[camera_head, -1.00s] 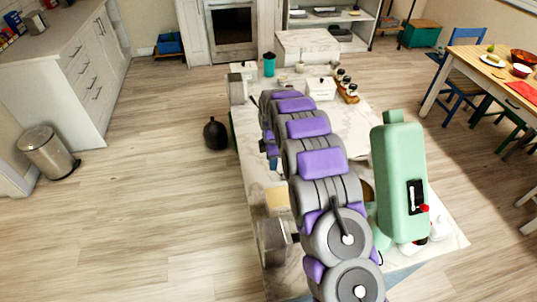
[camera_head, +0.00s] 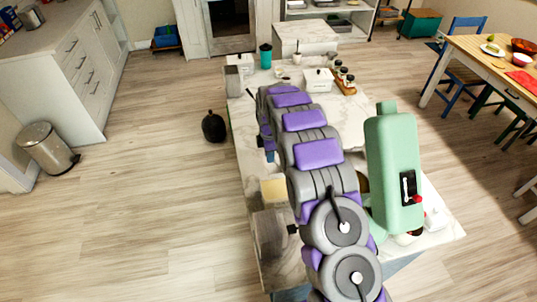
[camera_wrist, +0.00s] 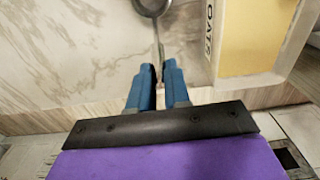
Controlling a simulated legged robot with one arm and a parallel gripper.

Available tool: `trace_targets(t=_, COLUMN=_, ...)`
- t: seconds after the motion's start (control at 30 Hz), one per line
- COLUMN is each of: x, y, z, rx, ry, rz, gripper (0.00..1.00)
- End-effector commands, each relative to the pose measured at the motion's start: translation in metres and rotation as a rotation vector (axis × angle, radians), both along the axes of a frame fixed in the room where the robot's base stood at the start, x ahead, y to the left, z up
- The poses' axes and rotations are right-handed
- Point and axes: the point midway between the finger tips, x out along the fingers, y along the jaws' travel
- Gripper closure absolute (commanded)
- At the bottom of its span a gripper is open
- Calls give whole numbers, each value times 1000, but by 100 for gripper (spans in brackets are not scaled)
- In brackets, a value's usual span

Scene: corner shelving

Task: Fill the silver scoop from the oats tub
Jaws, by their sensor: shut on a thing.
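In the wrist view, my gripper (camera_wrist: 160,72) has its blue fingertips closed on the handle of the silver scoop (camera_wrist: 157,42). The scoop's dark round bowl lies beyond the fingertips and is cut off by the top edge, so its contents cannot be seen. The oats tub (camera_wrist: 208,38), pale with a yellow area and lettering on its side, is right of the scoop, apart from the fingers. In the head view the tub appears as a yellowish block (camera_head: 273,190) left of my arm. The scoop cannot be made out there.
The marble counter (camera_head: 243,130) runs beneath my arm. A green mixer-like appliance (camera_head: 393,165) stands close to the right of the arm. A white box (camera_head: 318,80), spice jars (camera_head: 345,80) and a teal cup (camera_head: 266,56) are at the far end. Open floor lies left.

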Motion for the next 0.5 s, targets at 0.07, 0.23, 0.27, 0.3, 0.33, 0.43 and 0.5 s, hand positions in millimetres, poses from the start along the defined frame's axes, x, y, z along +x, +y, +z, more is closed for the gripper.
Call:
trace_targets(t=0.07, x=0, y=2, z=0, rx=-2, ry=0, rz=2, gripper=100)
trace_targets(t=0.23, x=0, y=2, z=4, rx=-2, ry=0, rz=2, gripper=100)
trace_targets(t=0.27, x=0, y=2, z=5, rx=-2, ry=0, rz=2, gripper=100)
trace_targets(t=0.3, x=0, y=2, z=8, rx=-2, ry=-1, rz=2, gripper=100)
trace_targets(t=0.33, x=0, y=2, z=10, rx=-2, ry=-1, rz=1, gripper=100)
trace_targets(t=0.43, x=0, y=1, z=18, rx=-1, ry=-1, rz=1, gripper=100)
trace_targets(t=0.5, x=0, y=0, z=23, rx=0, ry=-1, rz=1, gripper=100)
